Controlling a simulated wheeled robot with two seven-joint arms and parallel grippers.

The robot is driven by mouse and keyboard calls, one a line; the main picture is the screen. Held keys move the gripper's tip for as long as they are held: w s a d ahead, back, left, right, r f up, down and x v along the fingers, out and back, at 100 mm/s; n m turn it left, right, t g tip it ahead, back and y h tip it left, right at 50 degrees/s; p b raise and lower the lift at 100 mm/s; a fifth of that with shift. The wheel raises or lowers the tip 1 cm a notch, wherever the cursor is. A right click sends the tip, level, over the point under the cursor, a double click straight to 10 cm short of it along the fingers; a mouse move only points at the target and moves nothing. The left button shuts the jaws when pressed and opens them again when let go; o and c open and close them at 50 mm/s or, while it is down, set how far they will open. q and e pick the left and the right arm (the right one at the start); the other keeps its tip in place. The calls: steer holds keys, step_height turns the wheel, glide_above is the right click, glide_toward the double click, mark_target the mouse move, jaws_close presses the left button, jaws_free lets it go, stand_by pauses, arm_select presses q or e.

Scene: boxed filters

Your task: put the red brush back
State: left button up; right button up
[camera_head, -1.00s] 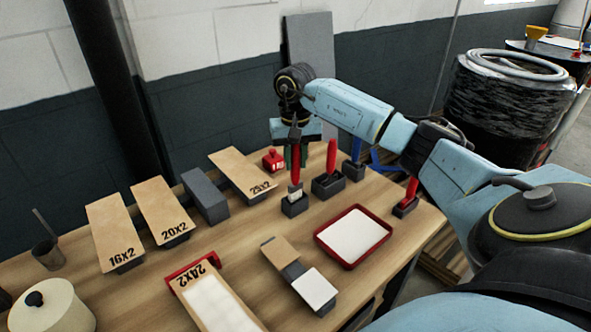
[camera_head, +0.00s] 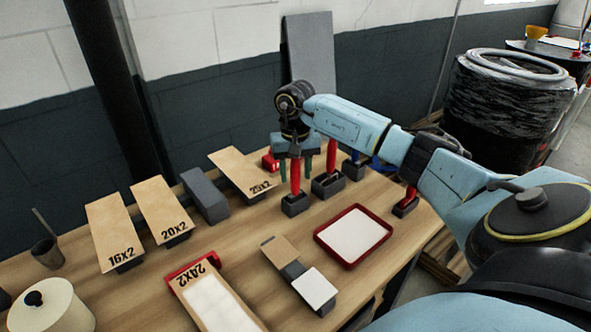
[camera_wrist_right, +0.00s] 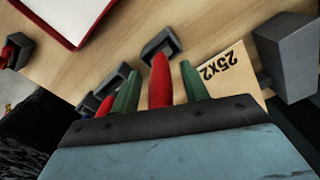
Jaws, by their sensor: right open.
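The red brush (camera_head: 295,182) stands upright in a small dark grey holder (camera_head: 295,206) near the middle back of the table. Its bristles are hidden inside the holder. My right gripper (camera_head: 295,172) is directly above, pointing down, with its green fingers apart on either side of the handle. In the right wrist view the red handle (camera_wrist_right: 160,80) rises between the two fingers, with a gap at each side, and its holder (camera_wrist_right: 162,43) lies beyond. My left gripper is not in view.
Close on the right stand another dark holder with a red handle (camera_head: 330,162), a holder with a blue handle (camera_head: 354,167), and a red-handled one (camera_head: 407,198). A red tray (camera_head: 352,261) lies in front. Labelled boxes (camera_head: 117,236) stand left.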

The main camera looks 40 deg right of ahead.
step_height(320, 180, up, 12)
steer(key=shift+r, duration=0.2)
stand_by(0.4)
steer(key=shift+f, duration=0.1)
